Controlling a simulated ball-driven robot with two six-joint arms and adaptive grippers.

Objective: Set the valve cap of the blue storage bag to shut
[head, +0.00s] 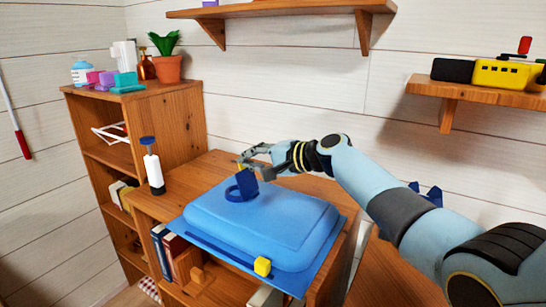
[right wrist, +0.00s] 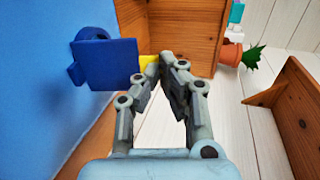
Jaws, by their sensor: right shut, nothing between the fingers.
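The blue storage bag (head: 290,215) lies flat and puffed up on the wooden cabinet top. Its dark blue valve cap (head: 247,187) stands up from the valve ring (head: 230,196), tilted open, near the bag's far left part. In the right wrist view the cap (right wrist: 108,63) stands out from the bag (right wrist: 40,90), with a yellow tab (right wrist: 148,65) at its outer edge. My right gripper (head: 244,160) is shut and empty, its fingertips (right wrist: 170,60) right beside the yellow tab; I cannot tell whether they touch. My left gripper is not in view.
A yellow slider (head: 262,266) sits on the bag's front edge. A white and dark blue pump (head: 153,172) stands left of the bag. A taller bookcase (head: 150,110) with a potted plant (head: 167,62) stands behind left. Wall shelves (head: 470,92) hang above.

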